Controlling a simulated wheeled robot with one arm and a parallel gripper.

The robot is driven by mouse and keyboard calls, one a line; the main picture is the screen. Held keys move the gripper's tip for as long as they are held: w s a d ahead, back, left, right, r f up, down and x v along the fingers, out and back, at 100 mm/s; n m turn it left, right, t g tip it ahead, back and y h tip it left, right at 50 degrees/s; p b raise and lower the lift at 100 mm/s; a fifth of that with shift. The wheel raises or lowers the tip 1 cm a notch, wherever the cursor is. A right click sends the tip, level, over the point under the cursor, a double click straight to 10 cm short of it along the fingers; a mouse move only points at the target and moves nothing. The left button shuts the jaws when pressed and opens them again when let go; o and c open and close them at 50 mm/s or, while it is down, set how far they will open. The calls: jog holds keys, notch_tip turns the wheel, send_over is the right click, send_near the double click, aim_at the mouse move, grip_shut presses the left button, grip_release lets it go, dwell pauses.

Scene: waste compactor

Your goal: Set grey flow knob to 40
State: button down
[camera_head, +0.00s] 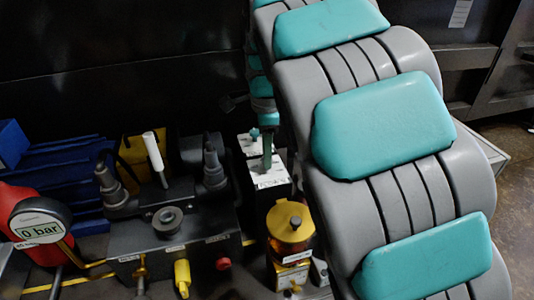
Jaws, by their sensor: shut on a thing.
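My arm, grey with teal pads, fills the right half of the head view and curves up and over. Its far end narrows to a small teal and dark section just left of the big links. No knob can be surely read as the grey flow knob, and no scale or value of 40 is legible. A round grey ring-shaped part (167,220) sits on the dark manifold block (140,240), with nothing touching it.
A white-tipped lever (155,157) rises from the manifold. Yellow (182,277) and red (223,264) knobs are at its front. A yellow-capped amber container (290,226) stands close beside my arm. Blue ribbed parts (55,170) lie behind.

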jog(key=n+b, duration=0.1)
jog(key=n, duration=0.6)
jog(key=n+b, duration=0.1)
jog(key=n, duration=0.3)
jog(key=n+b, duration=0.1)
jog(key=n, duration=0.3)
jog(key=shift+n, duration=0.3)
jog(key=n, duration=0.3)
jog(key=shift+n, duration=0.3)
jog(key=n, duration=0.3)
jog(key=shift+n, duration=0.3)
jog(key=n, duration=0.4)
jog(key=shift+n+p, duration=0.5)
jog(key=shift+n, duration=1.3)
jog(key=c, duration=0.6)
grip_release()
